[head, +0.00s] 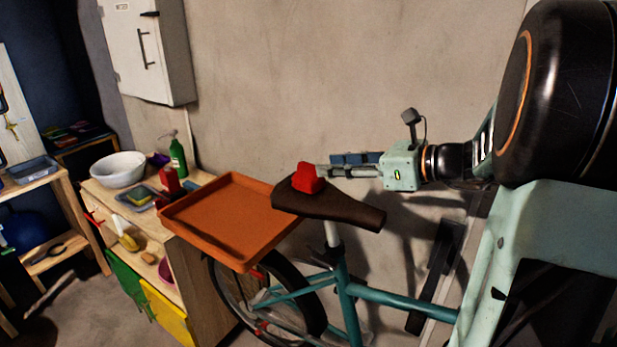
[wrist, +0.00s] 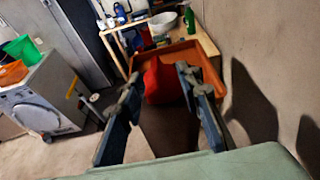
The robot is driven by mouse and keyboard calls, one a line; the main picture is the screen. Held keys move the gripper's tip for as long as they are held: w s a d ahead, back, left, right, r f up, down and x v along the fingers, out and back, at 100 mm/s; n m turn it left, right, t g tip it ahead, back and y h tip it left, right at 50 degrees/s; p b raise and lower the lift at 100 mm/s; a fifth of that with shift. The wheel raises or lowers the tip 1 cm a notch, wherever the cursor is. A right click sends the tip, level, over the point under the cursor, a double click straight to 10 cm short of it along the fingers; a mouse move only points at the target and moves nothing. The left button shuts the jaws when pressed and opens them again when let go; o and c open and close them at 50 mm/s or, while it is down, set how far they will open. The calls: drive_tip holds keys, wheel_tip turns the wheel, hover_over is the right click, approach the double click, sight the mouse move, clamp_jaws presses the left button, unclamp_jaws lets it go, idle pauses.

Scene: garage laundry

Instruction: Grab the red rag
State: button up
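The red rag (head: 308,178) is a small crumpled bundle on the dark brown bicycle saddle (head: 345,212). My gripper (head: 322,170) reaches in from the right, level just above the saddle, with its fingertips at the rag's right side. In the wrist view the rag (wrist: 163,82) shows between and just beyond the spread fingertips of my gripper (wrist: 159,76). The fingers are apart. I cannot tell whether either one touches the rag. The saddle (wrist: 168,130) runs below between the fingers.
An orange tray (head: 228,258) lies just left of the saddle, overhanging a wooden cabinet (head: 203,290). The cabinet top holds a white bowl (head: 118,169), a green bottle (head: 178,157) and a red bottle (head: 170,181). The teal bicycle (head: 345,290) stands beneath, close to the wall.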

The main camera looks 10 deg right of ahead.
sight(312, 165)
drive_tip(key=x, duration=0.6)
drive_tip(key=shift+s+a+r+p, duration=0.15)
drive_tip(key=shift+s+a+p, duration=0.1)
drive_tip(key=shift+p, duration=0.1)
drive_tip(key=shift+w+a, duration=0.15)
drive_tip(key=shift+w, duration=0.15)
clamp_jaws()
